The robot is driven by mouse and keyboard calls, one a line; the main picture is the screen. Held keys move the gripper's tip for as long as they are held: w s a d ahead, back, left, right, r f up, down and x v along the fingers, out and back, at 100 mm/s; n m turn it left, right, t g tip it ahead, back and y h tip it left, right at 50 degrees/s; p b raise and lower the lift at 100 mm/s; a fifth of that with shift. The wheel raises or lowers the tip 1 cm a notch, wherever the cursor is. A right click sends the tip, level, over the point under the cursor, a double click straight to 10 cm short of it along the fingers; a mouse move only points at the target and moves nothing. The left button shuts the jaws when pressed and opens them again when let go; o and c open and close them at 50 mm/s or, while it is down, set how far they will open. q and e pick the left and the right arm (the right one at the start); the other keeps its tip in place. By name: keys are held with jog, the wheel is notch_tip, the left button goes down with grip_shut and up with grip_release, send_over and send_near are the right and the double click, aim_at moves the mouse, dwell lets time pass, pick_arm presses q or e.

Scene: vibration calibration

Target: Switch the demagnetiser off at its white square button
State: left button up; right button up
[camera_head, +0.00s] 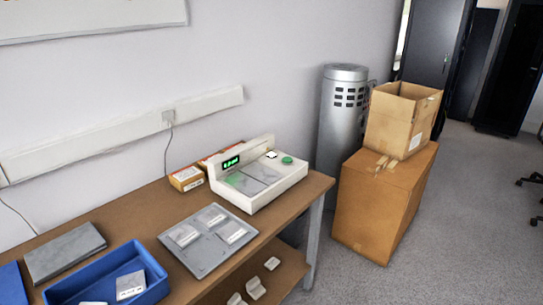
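The demagnetiser (266,197) is a cream, box-shaped device near the right end of the brown table. Its raised back bar carries a small dark display (231,162) lit with green characters. A white square button (271,155) sits on its top at the far right side, close to a round green button (287,160). The grey plate area on its top shows a greenish patch at the left. Neither of my grippers is in view.
On the brown table (141,213) are a grey tray (207,262) with flat pieces, a blue bin (156,293), a dark grey slab (65,251) and small boxes (186,179). Cardboard boxes (385,205) and a metal cylinder (338,120) stand to the right.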

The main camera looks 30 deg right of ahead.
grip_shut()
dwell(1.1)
